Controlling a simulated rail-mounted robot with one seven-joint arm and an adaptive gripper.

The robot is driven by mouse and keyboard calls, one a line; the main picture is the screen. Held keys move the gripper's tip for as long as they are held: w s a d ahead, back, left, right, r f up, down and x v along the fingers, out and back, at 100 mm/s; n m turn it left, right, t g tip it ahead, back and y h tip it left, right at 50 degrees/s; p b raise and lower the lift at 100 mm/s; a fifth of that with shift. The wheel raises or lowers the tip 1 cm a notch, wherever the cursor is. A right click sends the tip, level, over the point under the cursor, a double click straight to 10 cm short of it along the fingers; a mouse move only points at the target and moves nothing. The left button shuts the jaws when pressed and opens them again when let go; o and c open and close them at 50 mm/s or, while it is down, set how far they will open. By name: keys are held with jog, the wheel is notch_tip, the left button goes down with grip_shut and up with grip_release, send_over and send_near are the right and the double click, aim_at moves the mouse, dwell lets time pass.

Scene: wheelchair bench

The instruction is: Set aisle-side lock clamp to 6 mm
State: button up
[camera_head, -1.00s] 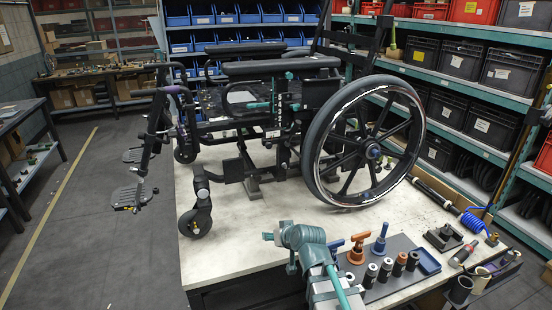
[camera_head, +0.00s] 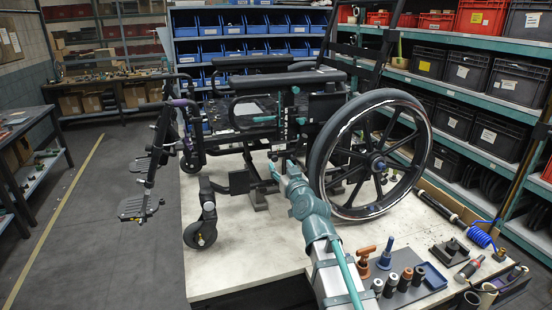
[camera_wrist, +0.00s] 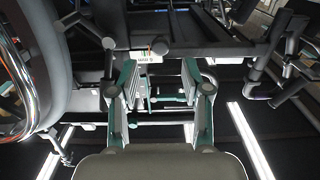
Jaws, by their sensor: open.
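The black wheelchair (camera_head: 235,175) stands on the pale bench (camera_head: 240,262), its large wheel (camera_head: 415,150) toward the right. An upright post with a numbered scale (camera_head: 301,122) and a teal part (camera_head: 295,90) is on its near side. I cannot tell for sure which part is the aisle-side lock clamp. My gripper (camera_head: 284,170) is just in front of the side frame, below the scale. In the wrist view my gripper (camera_wrist: 159,88) is open, with a gap between its fingers. Beyond the fingertips are a black bar, a small white label (camera_wrist: 144,57) and a grey round-ended part (camera_wrist: 160,45).
A grey tool mat (camera_head: 402,303) with upright cylinders, an orange-handled tool (camera_head: 362,262) and a blue-handled tool (camera_head: 386,253) lies at the bench's front right. The large wheel stands close right of my gripper. The bench's front left is clear.

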aim_at(275, 159)
jog(key=p+x, duration=0.1)
jog(key=x, duration=0.5)
grip_shut()
dwell(0.3)
